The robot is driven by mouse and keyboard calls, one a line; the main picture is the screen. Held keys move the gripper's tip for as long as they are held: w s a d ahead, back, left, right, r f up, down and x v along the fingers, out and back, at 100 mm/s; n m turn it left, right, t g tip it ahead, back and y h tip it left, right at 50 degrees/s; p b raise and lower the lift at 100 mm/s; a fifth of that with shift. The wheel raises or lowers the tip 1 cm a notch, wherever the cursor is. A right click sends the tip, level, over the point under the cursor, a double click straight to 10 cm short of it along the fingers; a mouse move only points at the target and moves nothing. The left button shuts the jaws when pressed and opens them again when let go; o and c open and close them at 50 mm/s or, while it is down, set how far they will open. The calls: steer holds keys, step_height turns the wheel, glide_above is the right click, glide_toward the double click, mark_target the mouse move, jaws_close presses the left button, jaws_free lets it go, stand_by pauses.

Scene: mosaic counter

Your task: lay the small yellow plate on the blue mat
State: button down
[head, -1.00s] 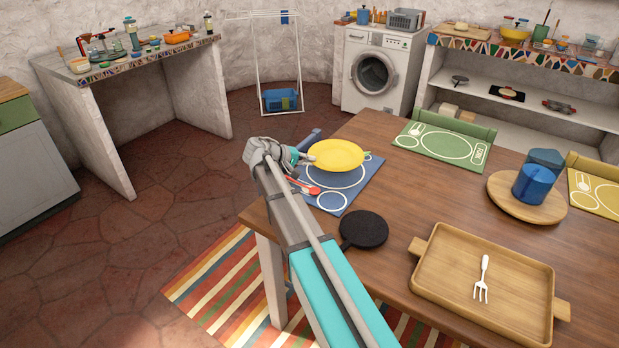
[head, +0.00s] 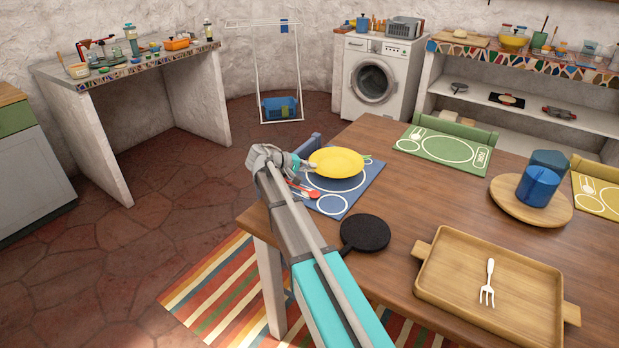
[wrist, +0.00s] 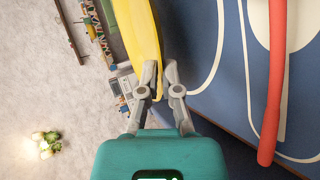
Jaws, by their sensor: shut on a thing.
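The small yellow plate (head: 337,162) is over the far part of the blue mat (head: 352,192), roughly level in the head view. My gripper (head: 308,164) comes from the left and is shut on the plate's near-left rim. In the wrist view the yellow plate (wrist: 143,35) stands edge-on at the fingertips (wrist: 160,68), with the blue mat (wrist: 212,100) to its right. A gap shows between plate and mat there, so the plate seems held a little above it. The plate hides the mat's far part.
Red cutlery (head: 306,192) lies on the mat's left side, close under my gripper. A black round pan or trivet (head: 365,233) lies in front of the mat. A green mat (head: 440,147), a wooden tray (head: 428,290) with a fork and a blue cup (head: 537,187) are farther right.

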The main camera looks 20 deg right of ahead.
steer(key=shift+f+b, duration=1.05)
steer(key=shift+f, duration=0.3)
steer(key=shift+f, duration=0.1)
steer(key=c, duration=1.1)
jaws_free()
steer(key=shift+a+r, duration=0.1)
steer(key=shift+r, duration=0.15)
steer(key=shift+a+r+p, duration=0.15)
steer(key=shift+a+p, duration=0.15)
steer(key=shift+a, duration=0.05)
steer(key=p+v, duration=0.4)
steer(key=v, duration=0.5)
steer(key=shift+s+a+r, duration=0.1)
steer(key=shift+a+r, duration=0.2)
steer(key=shift+s+a+r+p, duration=0.15)
steer(key=shift+a+p, duration=0.15)
steer(key=shift+a, duration=0.35)
